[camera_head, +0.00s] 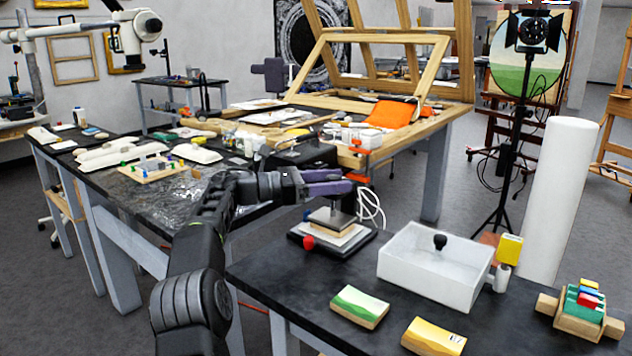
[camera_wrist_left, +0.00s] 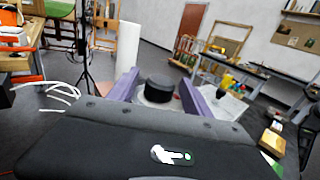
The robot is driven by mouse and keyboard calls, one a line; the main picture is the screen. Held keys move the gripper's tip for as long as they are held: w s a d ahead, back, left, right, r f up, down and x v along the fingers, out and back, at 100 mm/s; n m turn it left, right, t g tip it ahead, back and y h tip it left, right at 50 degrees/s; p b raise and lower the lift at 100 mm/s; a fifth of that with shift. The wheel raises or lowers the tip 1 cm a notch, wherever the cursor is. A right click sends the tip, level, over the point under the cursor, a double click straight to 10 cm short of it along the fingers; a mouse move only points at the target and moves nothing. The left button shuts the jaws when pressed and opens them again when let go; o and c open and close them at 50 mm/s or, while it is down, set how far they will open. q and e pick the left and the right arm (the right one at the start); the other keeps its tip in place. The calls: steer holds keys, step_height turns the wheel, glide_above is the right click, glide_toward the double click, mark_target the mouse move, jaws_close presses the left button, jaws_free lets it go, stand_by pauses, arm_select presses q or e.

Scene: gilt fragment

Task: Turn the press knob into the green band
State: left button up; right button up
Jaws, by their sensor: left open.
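The press (camera_head: 335,238) stands on the near dark table, with a dark base, a pale layered block and a metal plate on top. A black round knob (camera_wrist_left: 160,87) shows in the left wrist view, above a grey disc. I take it for the press knob; in the head view my gripper hides it. My left gripper (camera_head: 345,181) is above the press, its purple fingers spread. In the left wrist view the fingers (camera_wrist_left: 161,86) stand on either side of the knob. I cannot tell whether they touch it. I cannot make out a green band. My right gripper is out of view.
A red knob (camera_head: 308,242) is at the press base's front left. A white tray (camera_head: 425,283) stands to its right. Green (camera_head: 360,306) and yellow (camera_head: 433,337) blocks lie in front. White cable loops (camera_head: 371,206) rise behind the press. The larger table (camera_head: 150,205) is crowded.

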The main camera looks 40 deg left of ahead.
arm_select(q)
steer(key=p+v, duration=0.1)
steer(key=v, duration=0.4)
stand_by(0.8)
